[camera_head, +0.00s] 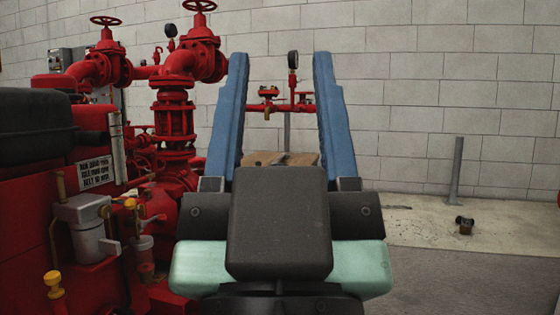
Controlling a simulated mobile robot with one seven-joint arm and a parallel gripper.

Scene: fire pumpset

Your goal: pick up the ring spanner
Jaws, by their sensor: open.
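My gripper (281,62) fills the middle of the view. Its two blue fingers stand wide apart with nothing held between them. I cannot make out a ring spanner. A brown, wood-like surface (298,158) shows low between the fingers, beyond the gripper. Small dark shapes at its far edge are too small to identify. The gripper's dark body hides the lower part of that surface and the floor below it.
Red pump pipework (174,120) with handwheels and valves stands close on the left. A red pipe with a gauge (293,60) is behind the fingers. A grey post (455,170) and a small dark fitting (465,225) are on the right. Floor there is mostly clear.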

